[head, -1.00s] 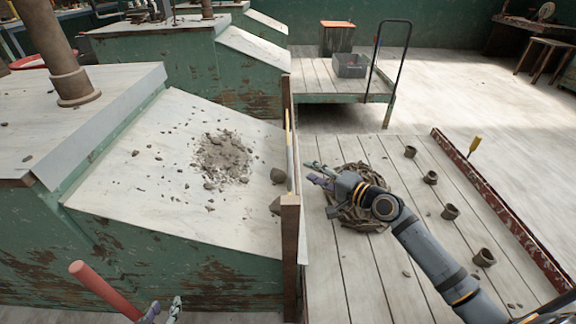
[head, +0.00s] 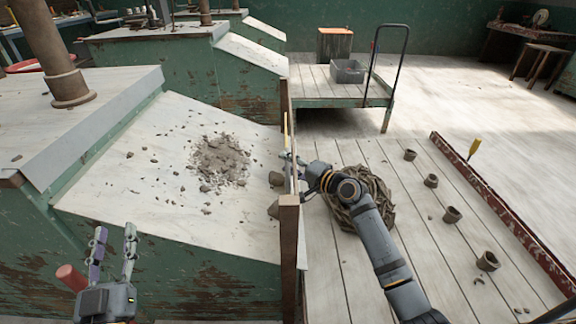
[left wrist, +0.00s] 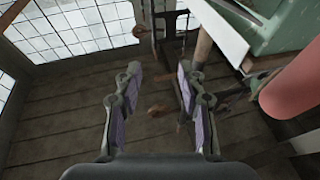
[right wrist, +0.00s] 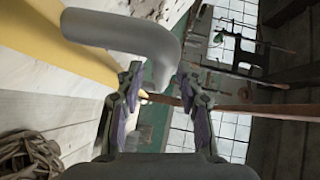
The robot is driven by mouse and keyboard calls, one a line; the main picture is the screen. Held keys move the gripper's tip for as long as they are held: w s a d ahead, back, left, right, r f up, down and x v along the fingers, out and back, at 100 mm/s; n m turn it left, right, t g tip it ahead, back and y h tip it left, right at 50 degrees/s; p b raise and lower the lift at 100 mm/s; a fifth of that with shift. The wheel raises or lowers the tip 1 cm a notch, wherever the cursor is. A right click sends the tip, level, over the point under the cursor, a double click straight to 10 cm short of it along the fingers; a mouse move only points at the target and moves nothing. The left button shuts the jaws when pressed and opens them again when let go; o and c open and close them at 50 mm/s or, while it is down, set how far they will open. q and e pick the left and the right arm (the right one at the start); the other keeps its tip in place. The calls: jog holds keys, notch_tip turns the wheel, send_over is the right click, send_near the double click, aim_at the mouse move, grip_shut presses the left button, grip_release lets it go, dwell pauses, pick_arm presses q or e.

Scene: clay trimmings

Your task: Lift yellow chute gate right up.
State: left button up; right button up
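The yellow chute gate (head: 286,130) shows as a thin upright strip at the chute's lower end, between brown posts. In the right wrist view the yellow gate (right wrist: 72,42) is a broad band at upper left. A grey bent handle (right wrist: 125,36) crosses in front of it, its end pointing down between my right fingers. My right gripper (head: 287,166) is at the gate; in its wrist view the gripper (right wrist: 158,88) is open around the handle's end, with gaps visible. My left gripper (head: 114,243) is open and empty at lower left, away from the gate; its fingers (left wrist: 158,85) stand apart.
Clay trimmings (head: 220,160) lie on the sloping chute (head: 130,200). A brown post (head: 289,250) stands in front of the gate. A coiled rope-like heap (head: 365,205) lies under my right arm. Several small pots stand on the deck (head: 410,260). A red cylinder (head: 70,277) is beside my left gripper.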

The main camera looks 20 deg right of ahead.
pick_arm(q)
jog(key=shift+s+r+t, duration=0.15)
jog(key=shift+r+t, duration=0.25)
jog(key=shift+r, duration=0.5)
pick_arm(e)
jog(key=shift+w+a, duration=0.15)
jog(key=shift+w, duration=0.1)
grip_shut()
